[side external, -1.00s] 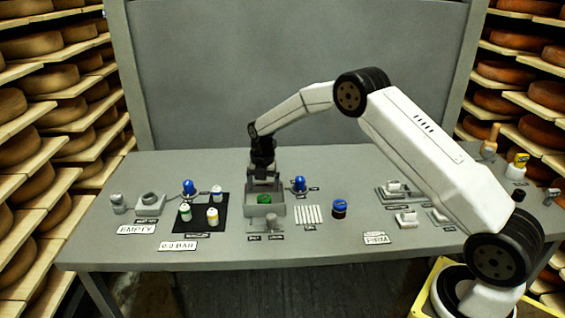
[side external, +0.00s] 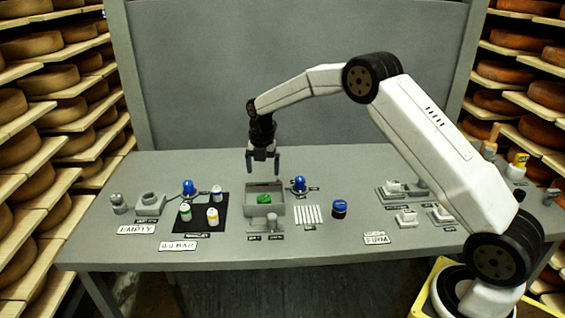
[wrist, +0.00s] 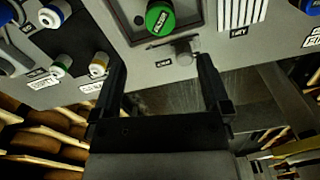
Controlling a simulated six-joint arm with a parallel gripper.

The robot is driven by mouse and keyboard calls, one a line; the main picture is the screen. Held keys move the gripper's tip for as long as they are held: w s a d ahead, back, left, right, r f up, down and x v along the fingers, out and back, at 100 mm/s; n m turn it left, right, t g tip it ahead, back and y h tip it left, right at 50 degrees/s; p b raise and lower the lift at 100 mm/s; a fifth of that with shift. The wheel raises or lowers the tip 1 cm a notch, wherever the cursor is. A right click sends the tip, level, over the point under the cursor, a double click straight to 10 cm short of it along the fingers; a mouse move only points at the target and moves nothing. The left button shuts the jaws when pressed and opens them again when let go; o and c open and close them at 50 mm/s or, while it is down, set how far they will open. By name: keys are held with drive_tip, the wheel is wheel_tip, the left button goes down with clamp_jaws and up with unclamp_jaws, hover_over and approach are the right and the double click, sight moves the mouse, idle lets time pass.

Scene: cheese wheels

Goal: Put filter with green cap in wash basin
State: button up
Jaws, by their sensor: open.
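The filter with the green cap (side external: 264,199) lies inside the grey wash basin (side external: 265,211), and its cap looks tilted. In the wrist view the green cap (wrist: 160,19) shows within the dark basin interior, with lettering on it. My gripper (side external: 263,172) is open and empty, above the basin and apart from the filter. In the wrist view its two fingers (wrist: 163,80) are spread wide with nothing between them. The lower body of the filter is hidden by the basin wall in the side view.
A black mat (side external: 203,217) left of the basin holds several capped containers. Blue domes (side external: 189,187) stand behind it and right of the basin (side external: 299,184). A striped white pad (side external: 309,214) and a dark blue-topped jar (side external: 339,208) are to the right.

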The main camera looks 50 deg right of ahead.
drive_tip(key=s+a+m+t, duration=0.1)
drive_tip(key=s+a+m, duration=0.2)
drive_tip(key=s+m, duration=0.5)
drive_tip(key=s+a+r+m, duration=0.1)
drive_tip(key=s+a+m, duration=0.1)
drive_tip(key=s+m, duration=0.6)
drive_tip(key=s+a+r+m+t, duration=0.1)
drive_tip(key=s+a+m, duration=0.2)
drive_tip(key=s+m, duration=0.5)
drive_tip(key=s, duration=0.5)
drive_tip(key=shift+a+m+t, duration=0.3)
drive_tip(key=shift+a+m, duration=0.05)
drive_tip(key=shift+m, duration=0.05)
